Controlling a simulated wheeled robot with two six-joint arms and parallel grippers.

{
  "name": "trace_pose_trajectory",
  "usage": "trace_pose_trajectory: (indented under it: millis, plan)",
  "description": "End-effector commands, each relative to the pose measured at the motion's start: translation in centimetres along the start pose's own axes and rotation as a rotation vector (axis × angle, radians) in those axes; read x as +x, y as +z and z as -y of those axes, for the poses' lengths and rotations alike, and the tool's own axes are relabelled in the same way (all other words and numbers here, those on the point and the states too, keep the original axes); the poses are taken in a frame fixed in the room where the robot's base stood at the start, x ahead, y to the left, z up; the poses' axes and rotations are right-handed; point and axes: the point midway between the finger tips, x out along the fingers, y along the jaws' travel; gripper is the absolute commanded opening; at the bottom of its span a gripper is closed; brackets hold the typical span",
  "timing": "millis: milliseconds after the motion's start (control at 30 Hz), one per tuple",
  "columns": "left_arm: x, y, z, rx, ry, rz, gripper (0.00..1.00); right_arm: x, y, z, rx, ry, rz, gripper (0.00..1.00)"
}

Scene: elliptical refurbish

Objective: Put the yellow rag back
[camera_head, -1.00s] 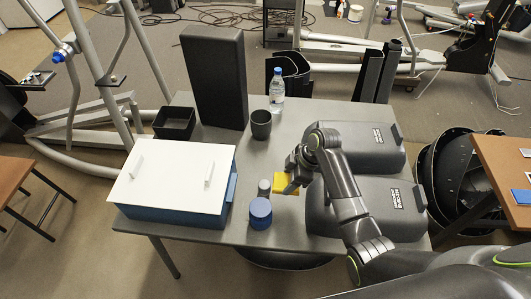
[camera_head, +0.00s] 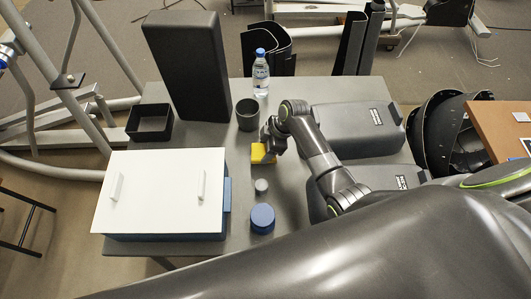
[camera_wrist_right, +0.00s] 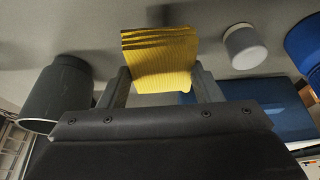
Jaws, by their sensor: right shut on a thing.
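The yellow rag (camera_head: 262,154) is a small folded yellow cloth near the middle of the grey table. In the right wrist view the ribbed yellow rag (camera_wrist_right: 160,60) sits between the two fingers of my right gripper (camera_wrist_right: 160,88), which is shut on it. In the head view my right gripper (camera_head: 270,142) reaches in from the right, over the table. I cannot tell in the head view whether the rag touches the table. My left gripper is not in view.
A blue box with a white lid (camera_head: 161,190) is at left. A blue round container (camera_head: 262,218) and small grey one (camera_head: 261,186) stand near the rag. Behind are a dark cup (camera_head: 247,114), bottle (camera_head: 261,72), black tray (camera_head: 150,122) and tall black block (camera_head: 187,68). Grey cases (camera_head: 352,130) lie at right.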

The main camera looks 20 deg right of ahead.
Motion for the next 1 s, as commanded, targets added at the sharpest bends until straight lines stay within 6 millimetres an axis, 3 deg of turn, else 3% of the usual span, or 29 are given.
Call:
trace_pose_trajectory:
  millis: [300,800,833,1000]
  plan:
    - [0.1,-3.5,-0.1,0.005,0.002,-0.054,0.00,3.3,1.3,0.0,0.000,0.000,0.000,0.40]
    - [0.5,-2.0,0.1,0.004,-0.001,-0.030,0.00,4.3,1.8,0.0,0.000,0.001,0.000,0.40]
    - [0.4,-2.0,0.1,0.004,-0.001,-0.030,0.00,4.1,1.7,0.0,0.000,0.001,0.000,0.62]
    - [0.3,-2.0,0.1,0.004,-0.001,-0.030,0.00,4.1,1.7,0.0,0.000,0.001,0.000,0.80]
